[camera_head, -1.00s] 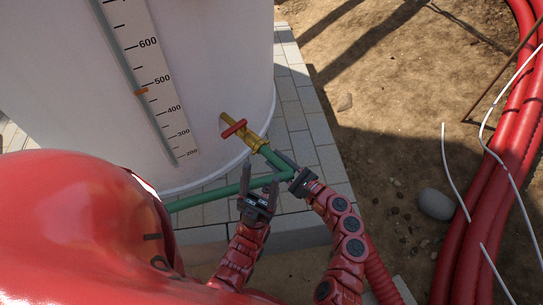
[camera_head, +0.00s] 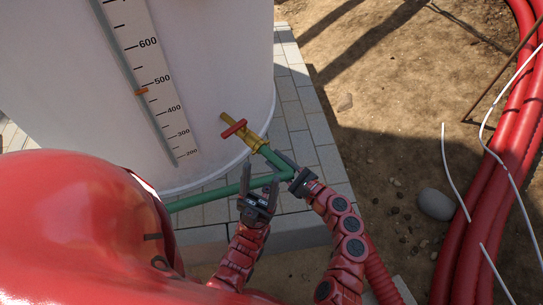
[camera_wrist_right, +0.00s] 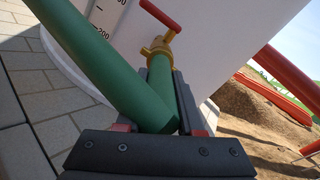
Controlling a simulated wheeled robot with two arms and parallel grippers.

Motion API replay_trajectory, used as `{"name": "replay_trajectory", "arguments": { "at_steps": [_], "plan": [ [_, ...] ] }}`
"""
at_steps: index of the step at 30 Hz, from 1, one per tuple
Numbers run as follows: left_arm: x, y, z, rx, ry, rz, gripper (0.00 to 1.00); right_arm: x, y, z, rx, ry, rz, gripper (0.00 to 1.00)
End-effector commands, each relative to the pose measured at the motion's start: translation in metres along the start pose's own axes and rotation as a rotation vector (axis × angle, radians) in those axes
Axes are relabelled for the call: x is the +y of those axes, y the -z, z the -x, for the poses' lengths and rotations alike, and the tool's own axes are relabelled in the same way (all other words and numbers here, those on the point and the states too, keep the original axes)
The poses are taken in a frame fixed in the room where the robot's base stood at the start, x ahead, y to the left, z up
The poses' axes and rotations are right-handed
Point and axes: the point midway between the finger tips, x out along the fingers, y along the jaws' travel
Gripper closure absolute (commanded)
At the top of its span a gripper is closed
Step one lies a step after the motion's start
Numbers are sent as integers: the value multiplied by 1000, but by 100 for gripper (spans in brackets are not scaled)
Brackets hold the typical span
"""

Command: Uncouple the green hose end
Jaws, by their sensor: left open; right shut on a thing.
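The green hose end (camera_head: 271,160) meets the brass valve (camera_head: 254,141) low on the white tank, and no gap shows between them. The hose bends at my right gripper and runs left along the tank's foot. My right gripper (camera_head: 287,173) is shut on the hose end, just below the valve. In the right wrist view the hose end (camera_wrist_right: 160,77) lies between its fingers, with the brass fitting (camera_wrist_right: 157,49) just beyond. My left gripper (camera_head: 258,184) is open and empty, close to the hose just left of my right gripper. The valve has a red handle (camera_head: 234,129).
The white tank (camera_head: 215,70) with a level scale (camera_head: 148,75) fills the upper left. Grey paving (camera_head: 297,105) rings its foot. Thick red hoses (camera_head: 515,150), white wires and a stone (camera_head: 436,204) lie right. Bare soil between is mostly clear.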

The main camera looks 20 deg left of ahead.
Motion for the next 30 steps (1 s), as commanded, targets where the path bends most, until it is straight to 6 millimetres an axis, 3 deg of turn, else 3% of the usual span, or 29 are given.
{"name": "replay_trajectory", "arguments": {
  "at_steps": [25, 30],
  "plan": [
    [0, 1, -5, 0, 0, 0, 38, 0, -1, 13, -1, 0, -1, 100],
    [0, 1, -8, 0, 0, 0, 38, -1, 0, 24, 0, 2, -3, 100]
  ]
}}
